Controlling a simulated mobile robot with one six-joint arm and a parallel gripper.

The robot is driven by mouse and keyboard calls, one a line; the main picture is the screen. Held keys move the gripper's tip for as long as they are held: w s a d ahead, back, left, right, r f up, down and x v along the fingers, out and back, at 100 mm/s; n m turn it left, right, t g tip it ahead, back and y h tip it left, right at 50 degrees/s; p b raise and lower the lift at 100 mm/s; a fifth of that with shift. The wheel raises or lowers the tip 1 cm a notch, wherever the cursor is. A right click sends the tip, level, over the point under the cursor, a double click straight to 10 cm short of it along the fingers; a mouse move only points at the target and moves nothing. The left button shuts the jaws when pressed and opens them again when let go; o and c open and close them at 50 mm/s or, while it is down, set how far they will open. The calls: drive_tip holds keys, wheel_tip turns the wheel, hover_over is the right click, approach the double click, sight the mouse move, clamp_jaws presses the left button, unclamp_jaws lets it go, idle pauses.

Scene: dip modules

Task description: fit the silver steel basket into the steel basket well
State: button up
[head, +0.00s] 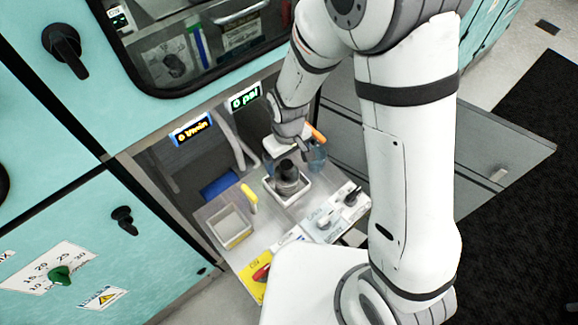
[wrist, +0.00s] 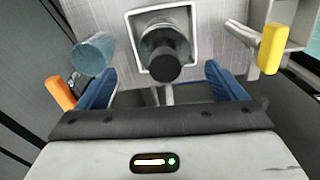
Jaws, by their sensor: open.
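My gripper (head: 290,150) is open; in the wrist view its two blue fingers (wrist: 160,84) are spread with nothing between them. A grey cylinder with a dark round top (head: 288,174) stands in a white square-rimmed opening (head: 306,192). In the wrist view the dark top (wrist: 165,62) lies just ahead of the fingers, inside the pale square rim (wrist: 191,25). I cannot tell for certain whether this cylinder is the silver steel basket. No label naming the steel basket well is readable. My gripper partly hides the area behind the opening in the head view.
A bluish vessel (wrist: 93,53) and an orange handle (wrist: 60,92) are close to the left finger. A yellow handle (wrist: 271,48) rises on the right. A pale open box (head: 230,224) and labelled panels (head: 322,218) flank the opening. Cabinet walls stand close around the grey deck.

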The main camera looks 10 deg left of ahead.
sight(287, 173)
drive_tip(key=shift+s+a+f+p, duration=0.1)
drive_tip(key=shift+f+p, duration=0.2)
drive_tip(key=shift+f, duration=1.65)
drive_tip(key=shift+s+a+f+p, duration=0.1)
drive_tip(key=shift+f+p, duration=0.15)
drive_tip(key=shift+f, duration=1.65)
drive_tip(key=c, duration=1.3)
drive_tip(key=shift+r, duration=0.2)
